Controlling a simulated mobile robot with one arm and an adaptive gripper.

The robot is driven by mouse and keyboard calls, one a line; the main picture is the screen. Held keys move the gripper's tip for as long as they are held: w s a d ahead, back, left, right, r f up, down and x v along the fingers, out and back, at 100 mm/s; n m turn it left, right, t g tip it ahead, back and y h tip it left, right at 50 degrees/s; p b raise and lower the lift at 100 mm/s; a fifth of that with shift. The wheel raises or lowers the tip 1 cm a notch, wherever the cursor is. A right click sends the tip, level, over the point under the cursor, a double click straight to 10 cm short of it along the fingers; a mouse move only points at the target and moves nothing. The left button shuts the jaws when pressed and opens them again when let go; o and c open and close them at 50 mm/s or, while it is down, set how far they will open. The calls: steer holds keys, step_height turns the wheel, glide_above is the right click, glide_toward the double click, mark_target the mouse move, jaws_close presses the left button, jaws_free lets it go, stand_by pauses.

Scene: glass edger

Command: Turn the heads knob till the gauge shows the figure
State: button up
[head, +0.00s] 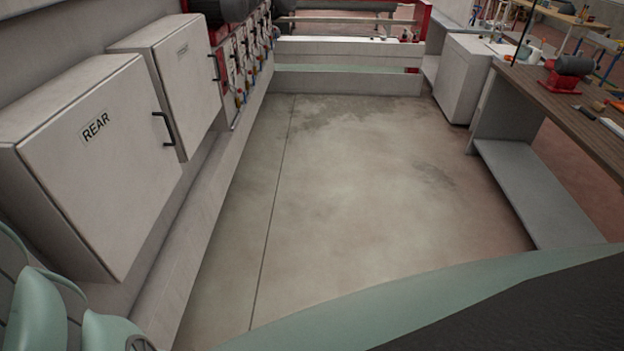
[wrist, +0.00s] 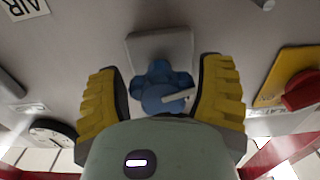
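In the wrist view a blue lobed knob (wrist: 163,86) with a pale pointer bar sits on a grey square plate (wrist: 160,48) on a panel. My gripper (wrist: 161,72) has its yellow ridged fingers spread, one on each side of the knob, with a gap showing on both sides. The gripper body hides the lower part of the view. A round white-faced gauge (wrist: 52,132) is at the lower left, partly cut off by the left finger; its reading is too small to tell. No label naming the knob is readable. The head view does not show the gripper.
In the head view, a REAR cabinet (head: 98,165) stands left, a workbench (head: 545,90) right, with clear floor (head: 360,190) between.

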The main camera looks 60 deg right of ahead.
steer(key=c, duration=0.8)
steer(key=shift+o, duration=0.2)
steer(key=shift+m+b, duration=0.35)
steer(key=shift+m, duration=0.05)
steer(key=m+b, duration=0.3)
steer(key=shift+f, duration=0.2)
steer(key=m+b, duration=0.3)
steer(key=m, duration=0.1)
steer(key=shift+s+a, duration=0.1)
steer(key=m+b, duration=0.1)
steer(key=m, duration=0.1)
steer(key=m+b, duration=0.1)
steer(key=shift+r+m, duration=0.2)
steer(key=shift+m, duration=0.2)
steer(key=m+b, duration=0.1)
steer(key=m, duration=0.2)
steer(key=shift+s+a+r+m+b, duration=0.1)
steer(key=shift+a+m+b, duration=0.05)
steer(key=shift+m+b, duration=0.2)
steer(key=m, duration=0.2)
steer(key=m+b, duration=0.1)
steer(key=m, duration=0.2)
steer(key=shift+r+m, duration=0.2)
steer(key=shift+m, duration=0.45)
